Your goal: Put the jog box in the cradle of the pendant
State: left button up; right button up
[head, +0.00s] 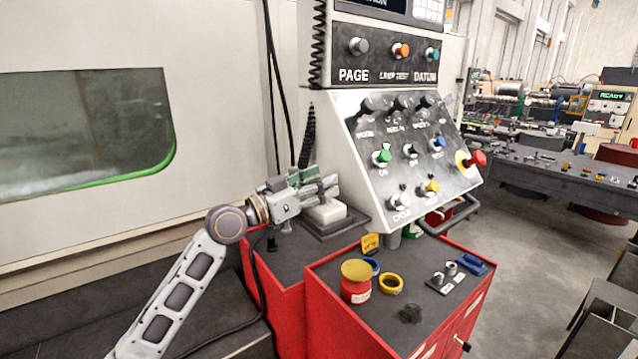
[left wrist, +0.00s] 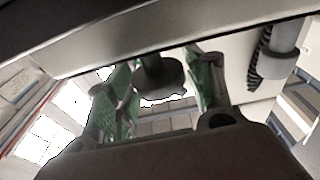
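The pendant (head: 400,150) is a pale cabinet with a sloped panel of knobs and coloured buttons. My left gripper (head: 328,188) is beside its lower left side, in front of the wall. Just below the gripper, a white block (head: 326,213) sits on a dark plate; I cannot tell whether it is the jog box. The cradle cannot be made out. In the left wrist view, the green-padded fingers (left wrist: 163,82) stand apart, with a dark round knob-like part (left wrist: 160,74) between them, seemingly not gripped. My right gripper is not in view.
A red cabinet (head: 330,325) carries a red pot (head: 356,290), a yellow ring (head: 391,284) and small parts. A coiled cable (head: 318,45) hangs at the pendant's left; it also shows in the left wrist view (left wrist: 257,72).

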pick_arm(q)
jog(key=shift+o, duration=0.5)
jog(key=shift+s+a, duration=0.1)
jog(key=shift+a, duration=0.05)
jog(key=shift+s+a+f, duration=0.1)
jog(key=shift+s+a, duration=0.15)
jog(key=shift+a, duration=0.1)
jog(key=b+v, duration=0.3)
jog(key=v, duration=0.7)
jog(key=shift+s+a+b, duration=0.2)
jog(key=shift+a+b, duration=0.1)
jog(key=shift+a, duration=0.05)
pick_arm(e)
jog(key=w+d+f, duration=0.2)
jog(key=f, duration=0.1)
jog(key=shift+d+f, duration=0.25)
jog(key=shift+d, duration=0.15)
pick_arm(q)
jog(key=shift+f, duration=0.1)
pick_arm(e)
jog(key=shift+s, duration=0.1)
